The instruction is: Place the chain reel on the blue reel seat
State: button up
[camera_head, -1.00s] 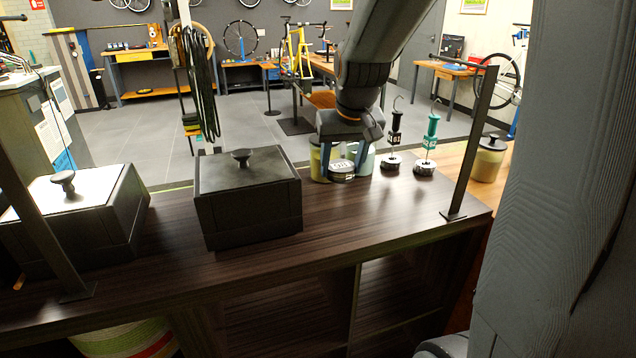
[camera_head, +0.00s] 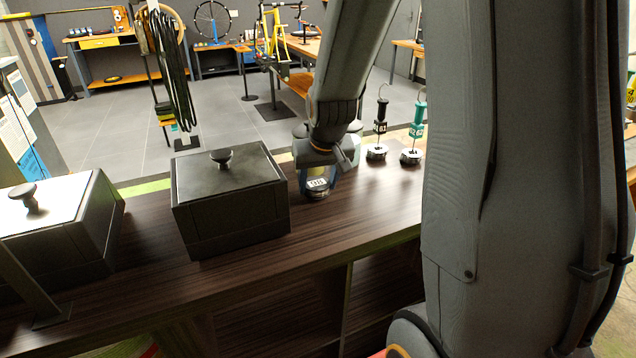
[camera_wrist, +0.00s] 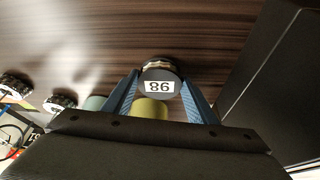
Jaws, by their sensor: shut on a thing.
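The chain reel (camera_wrist: 158,73) is a small dark disc with a silvery band around it and a white number label. In the wrist view it sits between the two blue fingers of my gripper (camera_wrist: 160,88), which are shut on it. In the head view the reel (camera_head: 317,189) hangs below my gripper (camera_head: 318,172), over the dark wooden counter and just right of the black lidded box. I cannot tell how far it is above the wood. I cannot make out the blue reel seat in any view.
The black lidded box (camera_head: 230,205) stands close left of the gripper. A white-topped box (camera_head: 60,225) is further left. Black (camera_head: 380,125) and green (camera_head: 417,130) hooked tools stand on round bases at the right. The counter front is bare.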

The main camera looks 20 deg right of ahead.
jog(key=shift+f, duration=0.3)
jog(key=o, duration=1)
jog(key=shift+f, duration=0.15)
jog(key=o, duration=0.4)
jog(key=shift+c, duration=0.2)
